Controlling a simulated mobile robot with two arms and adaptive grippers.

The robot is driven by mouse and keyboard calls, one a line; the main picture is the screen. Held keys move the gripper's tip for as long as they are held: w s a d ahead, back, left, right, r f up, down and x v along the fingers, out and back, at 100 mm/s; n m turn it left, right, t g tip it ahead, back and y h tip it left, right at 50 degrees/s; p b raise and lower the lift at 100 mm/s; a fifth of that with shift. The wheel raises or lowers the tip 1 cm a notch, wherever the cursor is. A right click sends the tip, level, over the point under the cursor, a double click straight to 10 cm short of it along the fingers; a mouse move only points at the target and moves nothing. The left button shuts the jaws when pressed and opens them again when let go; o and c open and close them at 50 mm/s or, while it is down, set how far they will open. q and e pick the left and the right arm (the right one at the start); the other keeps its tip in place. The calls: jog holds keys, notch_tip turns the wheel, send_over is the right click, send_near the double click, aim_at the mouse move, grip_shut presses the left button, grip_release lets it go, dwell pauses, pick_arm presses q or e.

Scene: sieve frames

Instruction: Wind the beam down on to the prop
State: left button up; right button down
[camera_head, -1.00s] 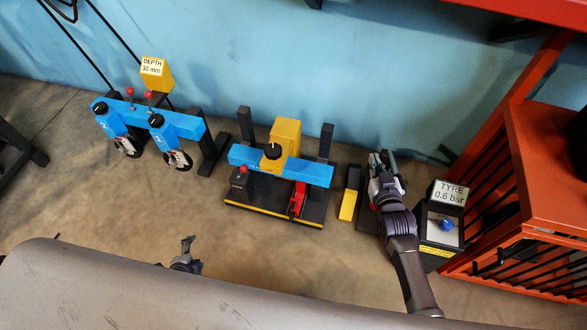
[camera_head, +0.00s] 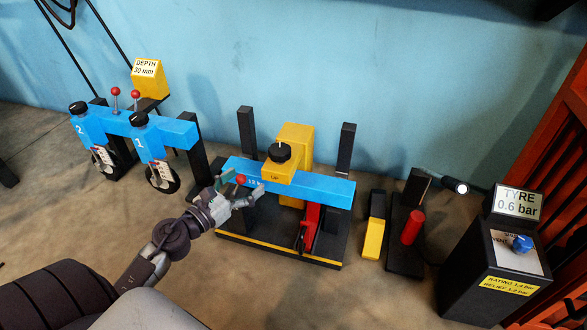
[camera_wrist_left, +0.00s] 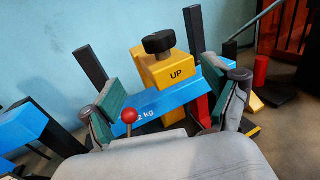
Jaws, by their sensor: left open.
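The blue beam (camera_head: 315,187) lies across a stand between two black posts. It carries a yellow block marked UP (camera_head: 285,172) with a black knob (camera_head: 279,152) on top; the knob also shows in the wrist view (camera_wrist_left: 158,42). A red piece (camera_head: 309,222), perhaps the prop, stands on the black base (camera_head: 325,251) under the beam; whether they touch I cannot tell. My left gripper (camera_head: 241,193) is open around or close by a red ball lever (camera_head: 240,179) at the beam's left end. In the wrist view the ball (camera_wrist_left: 129,115) shows between its green-padded fingers (camera_wrist_left: 165,92), nearer the left one.
On the right are a yellow-black block (camera_head: 372,238), a red cylinder (camera_head: 412,227) on a black stand and the TYRE box (camera_head: 485,265).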

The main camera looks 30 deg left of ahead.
aim_at(280, 153)
pick_arm(q)
jog(key=w, duration=0.4)
jog(key=w+d, duration=0.1)
jog(key=w, duration=0.8)
jog(key=shift+w+d+p, duration=0.3)
jog(key=shift+w+d, duration=0.05)
